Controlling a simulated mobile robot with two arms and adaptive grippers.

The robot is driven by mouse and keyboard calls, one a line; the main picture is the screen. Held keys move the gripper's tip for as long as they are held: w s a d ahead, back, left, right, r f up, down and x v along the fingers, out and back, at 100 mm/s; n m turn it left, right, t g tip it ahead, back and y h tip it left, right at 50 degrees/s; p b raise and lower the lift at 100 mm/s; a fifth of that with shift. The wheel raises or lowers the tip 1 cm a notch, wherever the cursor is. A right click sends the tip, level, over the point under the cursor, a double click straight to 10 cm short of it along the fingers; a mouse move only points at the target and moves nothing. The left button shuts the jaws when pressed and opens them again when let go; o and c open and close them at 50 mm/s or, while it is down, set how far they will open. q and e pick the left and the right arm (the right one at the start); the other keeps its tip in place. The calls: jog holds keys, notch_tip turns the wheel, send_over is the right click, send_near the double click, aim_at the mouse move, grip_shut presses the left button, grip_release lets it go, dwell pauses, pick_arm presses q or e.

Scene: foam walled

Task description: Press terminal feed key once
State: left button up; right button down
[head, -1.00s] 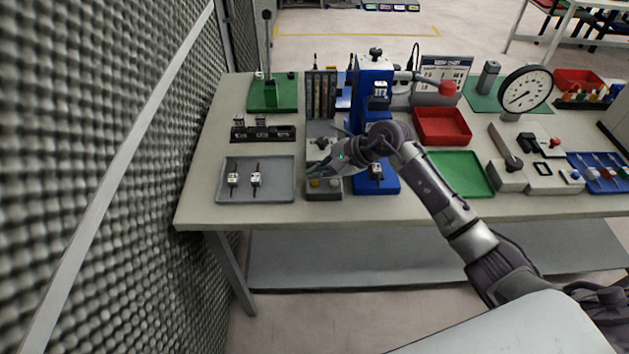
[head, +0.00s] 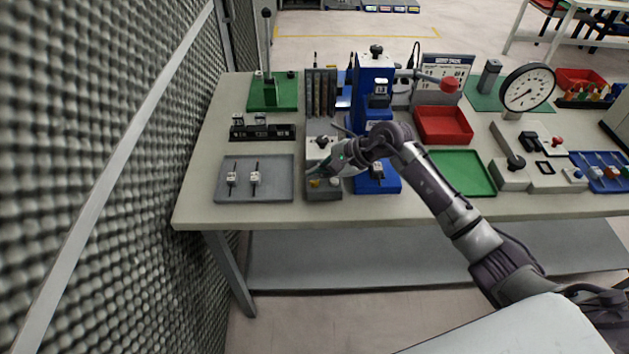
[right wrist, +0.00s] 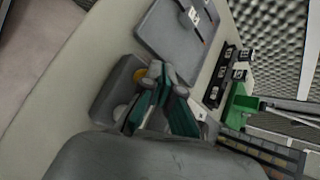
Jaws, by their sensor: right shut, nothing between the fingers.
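A small grey box (head: 324,195) stands near the table's front edge. It has a yellow button (head: 315,183) on its left and a pale button (head: 335,182) on its right. No label for the feed key is readable. My right gripper (head: 314,171) is shut and empty, just behind and above the yellow button. In the right wrist view the teal fingers (right wrist: 166,82) lie over the grey box (right wrist: 112,92), close beside the yellow button (right wrist: 140,74). The pale button (right wrist: 120,112) is partly hidden there. Contact cannot be told. My left gripper is not in view.
A grey tray (head: 283,190) with two small parts lies left of the box. A blue press (head: 386,187) stands close on its right. A black rail (head: 263,132) and green stand (head: 284,99) are behind left.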

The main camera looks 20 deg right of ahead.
aim_at(317, 182)
jog(key=shift+f+b, duration=0.55)
jog(key=shift+b, duration=0.15)
dwell(0.6)
dwell(0.4)
jog(key=shift+r+p, duration=0.35)
jog(key=shift+r, duration=0.6)
jog(key=shift+r, duration=0.1)
jog(key=shift+r+p, duration=1.1)
jog(key=shift+r, duration=1.35)
